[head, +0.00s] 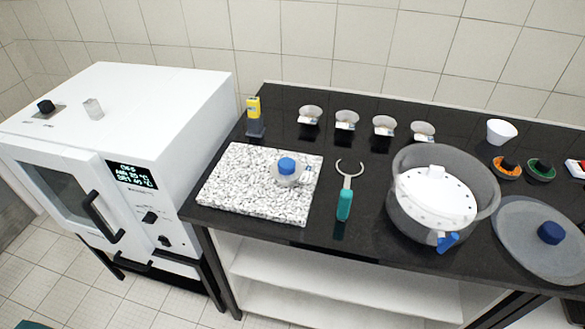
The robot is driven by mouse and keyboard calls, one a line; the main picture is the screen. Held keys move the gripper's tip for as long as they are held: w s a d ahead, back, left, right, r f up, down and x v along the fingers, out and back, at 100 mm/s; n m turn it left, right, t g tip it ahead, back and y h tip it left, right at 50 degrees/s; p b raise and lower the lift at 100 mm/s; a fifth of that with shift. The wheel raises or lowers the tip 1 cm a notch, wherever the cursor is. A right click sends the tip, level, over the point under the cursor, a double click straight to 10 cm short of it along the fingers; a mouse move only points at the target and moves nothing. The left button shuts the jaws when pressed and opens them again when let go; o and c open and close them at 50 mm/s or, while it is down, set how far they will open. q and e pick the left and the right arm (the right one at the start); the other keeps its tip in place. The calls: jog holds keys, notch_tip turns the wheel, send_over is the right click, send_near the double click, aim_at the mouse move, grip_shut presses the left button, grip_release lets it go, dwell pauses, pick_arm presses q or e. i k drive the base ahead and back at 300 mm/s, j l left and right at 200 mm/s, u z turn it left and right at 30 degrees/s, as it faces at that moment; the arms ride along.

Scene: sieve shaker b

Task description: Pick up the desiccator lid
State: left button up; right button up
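The desiccator lid (522,251) lies on the black bench at the right, a grey translucent disc with a dark blue knob (550,232) on top. Its right edge is close to the picture's border. The desiccator bowl (399,217) stands just left of it, open at the top, with a white perforated plate (436,196) inside and a blue tap (447,242) at its front. Neither of my grippers shows in the head view.
A speckled stone slab (245,198) carries a blue-capped jar (287,170). Tongs with a teal handle (344,205) lie between slab and bowl. Several small labelled cups and a white bowl (501,131) stand behind. A white oven (150,130) stands at the left.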

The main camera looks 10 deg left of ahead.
aim_at(542, 239)
jog(key=z, duration=1.4)
